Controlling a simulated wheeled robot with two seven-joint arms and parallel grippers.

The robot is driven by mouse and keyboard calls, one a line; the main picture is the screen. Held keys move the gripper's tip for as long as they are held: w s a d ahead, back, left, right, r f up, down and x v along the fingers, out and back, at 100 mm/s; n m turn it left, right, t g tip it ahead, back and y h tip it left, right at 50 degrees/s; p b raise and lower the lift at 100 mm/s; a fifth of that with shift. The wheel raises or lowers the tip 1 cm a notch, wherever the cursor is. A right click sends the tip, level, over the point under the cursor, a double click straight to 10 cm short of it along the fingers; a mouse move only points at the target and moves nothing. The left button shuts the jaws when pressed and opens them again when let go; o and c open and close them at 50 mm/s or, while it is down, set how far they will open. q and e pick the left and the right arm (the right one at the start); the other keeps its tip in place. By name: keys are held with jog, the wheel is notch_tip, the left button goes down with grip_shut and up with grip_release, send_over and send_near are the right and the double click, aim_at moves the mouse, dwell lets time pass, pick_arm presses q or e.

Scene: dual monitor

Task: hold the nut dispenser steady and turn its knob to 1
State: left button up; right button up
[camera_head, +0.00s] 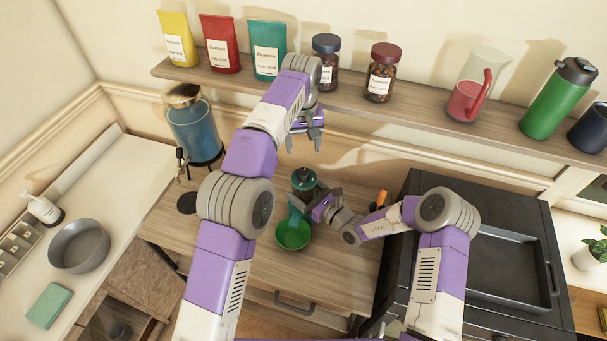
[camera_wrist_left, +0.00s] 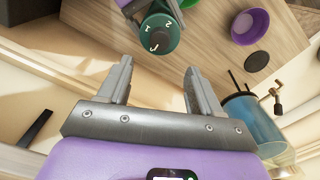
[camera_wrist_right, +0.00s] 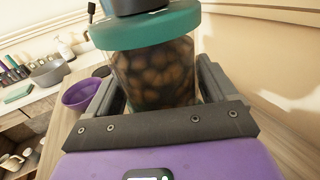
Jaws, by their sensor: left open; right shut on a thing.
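The nut dispenser (camera_head: 303,179) stands on the wooden table, with a teal lid and a clear jar of brown nuts (camera_wrist_right: 155,72). My right gripper (camera_head: 325,204) is shut on the dispenser's jar, one finger on each side in the right wrist view. My left gripper (camera_head: 304,138) is open and empty, above and behind the dispenser; in its own view the knob lies beyond the fingertips, apart from them. I cannot tell which number the knob is set to.
A green bowl (camera_head: 292,234) stands in front of the dispenser. A blue drink dispenser (camera_head: 194,130) is at the left. A shelf (camera_head: 345,97) with bags, jars and bottles runs behind. A black appliance (camera_head: 405,235) with a tray stands right.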

aim_at(304, 172)
pick_arm(q)
notch_tip(304, 172, down, 11)
jog(key=n, duration=0.6)
jog(key=shift+r+n, duration=0.15)
jog(key=shift+n, duration=0.15)
jog(key=c, duration=1)
jog(key=shift+c, duration=0.2)
